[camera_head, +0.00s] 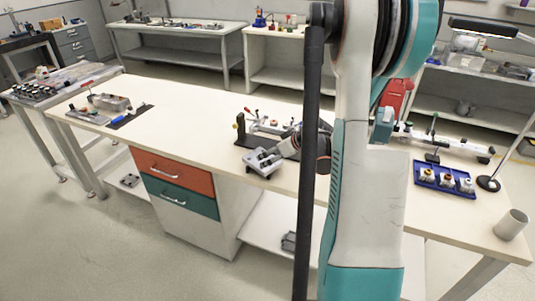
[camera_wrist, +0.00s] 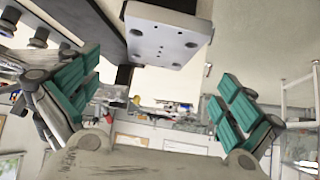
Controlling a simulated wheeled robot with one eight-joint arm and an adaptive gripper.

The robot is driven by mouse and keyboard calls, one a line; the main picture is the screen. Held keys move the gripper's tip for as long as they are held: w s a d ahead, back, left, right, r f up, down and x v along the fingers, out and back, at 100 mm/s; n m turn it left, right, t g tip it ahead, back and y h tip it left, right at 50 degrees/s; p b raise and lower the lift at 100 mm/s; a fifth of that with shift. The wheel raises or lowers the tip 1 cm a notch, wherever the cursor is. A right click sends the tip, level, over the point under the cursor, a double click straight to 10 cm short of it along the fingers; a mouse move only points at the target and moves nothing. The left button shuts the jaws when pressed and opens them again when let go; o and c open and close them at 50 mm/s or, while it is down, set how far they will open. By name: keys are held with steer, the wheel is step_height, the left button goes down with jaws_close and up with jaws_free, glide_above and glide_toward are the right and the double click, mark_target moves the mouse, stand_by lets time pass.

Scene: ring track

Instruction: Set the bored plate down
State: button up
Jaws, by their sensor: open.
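A pale grey plate with several small holes (camera_wrist: 168,38) shows at the top middle of the wrist view. My gripper (camera_wrist: 158,80) is open, with its teal finger pads wide apart. The plate lies in the gap between the two fingers in the picture, and neither pad touches it. My own arm hides most of the gripper there.
The long bench (camera_head: 190,102) has clear top to the left of middle. A blue tray (camera_head: 444,180) with small parts, a lamp base (camera_head: 488,183) and a grey cup (camera_head: 511,225) stand at the right. A fixture on a dark mat (camera_head: 112,103) is at the left.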

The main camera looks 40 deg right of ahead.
steer(key=p+v, duration=0.1)
steer(key=v, duration=0.3)
steer(key=shift+s+r, duration=0.2)
steer(key=shift+s, duration=0.05)
steer(key=shift+w, duration=0.1)
